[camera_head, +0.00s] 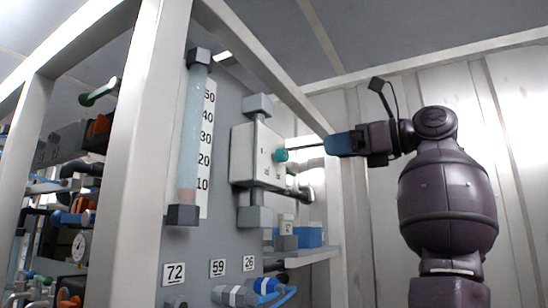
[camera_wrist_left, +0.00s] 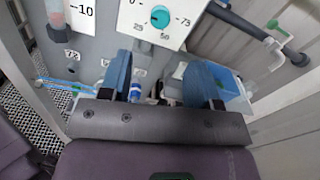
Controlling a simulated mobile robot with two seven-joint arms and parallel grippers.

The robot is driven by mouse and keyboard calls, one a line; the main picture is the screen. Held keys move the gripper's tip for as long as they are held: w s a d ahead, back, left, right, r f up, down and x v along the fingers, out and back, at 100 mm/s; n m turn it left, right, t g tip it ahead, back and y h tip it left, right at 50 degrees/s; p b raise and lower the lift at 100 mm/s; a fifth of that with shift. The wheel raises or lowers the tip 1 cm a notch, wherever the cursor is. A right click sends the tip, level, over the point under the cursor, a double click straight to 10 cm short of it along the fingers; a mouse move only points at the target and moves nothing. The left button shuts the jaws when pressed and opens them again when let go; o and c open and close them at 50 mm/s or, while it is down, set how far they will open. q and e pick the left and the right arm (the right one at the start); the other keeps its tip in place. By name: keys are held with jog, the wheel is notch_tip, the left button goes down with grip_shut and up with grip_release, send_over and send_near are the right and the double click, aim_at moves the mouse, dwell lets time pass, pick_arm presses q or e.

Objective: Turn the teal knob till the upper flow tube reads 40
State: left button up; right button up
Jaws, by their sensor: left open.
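The teal knob (camera_head: 281,155) sits on a white valve box (camera_head: 247,158) on the grey panel. In the left wrist view the knob (camera_wrist_left: 159,16) has a dial marked 0, 25, 50 and 75; its pointer is too small to read. The clear flow tube (camera_head: 193,120) stands upright left of the box beside a 10-to-50 scale (camera_head: 205,140). Pink shows at its bottom, below the 10 mark. My left gripper (camera_head: 327,146) is right of the knob, apart from it. Its blue fingers (camera_wrist_left: 155,63) are open and empty, with the knob beyond their tips. My right gripper is out of view.
A pale upright post (camera_head: 138,150) and a slanting beam frame the panel. A dark elbowed pipe (camera_wrist_left: 246,28) runs right of the valve box. Labels 72, 59 and 26 and blue fittings (camera_head: 265,286) sit below. A shelf holds a blue box (camera_head: 308,237).

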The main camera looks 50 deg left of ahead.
aim_at(287, 155)
pick_arm(q)
jog(key=x, duration=0.9)
jog(key=shift+p, duration=0.4)
jog(key=shift+s+a, duration=0.15)
jog(key=shift+a, duration=0.7)
jog(key=shift+c, duration=0.6)
jog(key=c, duration=0.8)
